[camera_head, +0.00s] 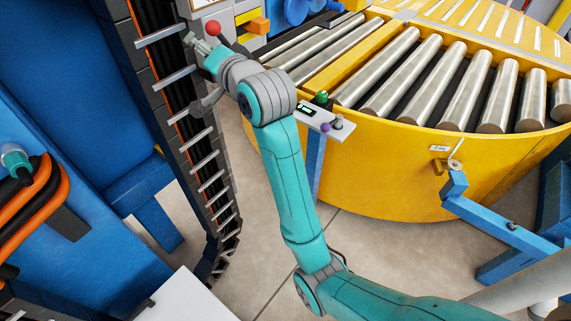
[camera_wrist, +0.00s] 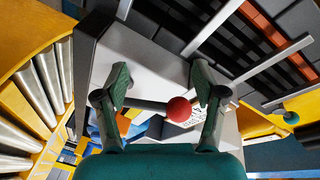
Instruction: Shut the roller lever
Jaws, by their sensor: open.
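The roller lever shows as a red ball knob (camera_wrist: 179,109) on a short grey rod (camera_wrist: 148,104) in the wrist view. The ball appears between my open fingers, closer to the right one, and the rod runs left toward the other finger. The red knob (camera_head: 213,28) also shows in the head view, just above my gripper (camera_head: 200,75), beside the black chain-like column. My gripper (camera_wrist: 162,80) is open with nothing clamped. I cannot tell whether a finger touches the lever. The lever's mount is mostly hidden.
A yellow round roller table (camera_head: 400,165) fills the right. A small control panel (camera_head: 325,122) with a green button and a purple knob stands beside my arm. A black column with grey rungs (camera_head: 207,178) and blue machinery (camera_head: 75,95) stand at left. Grey floor lies open below.

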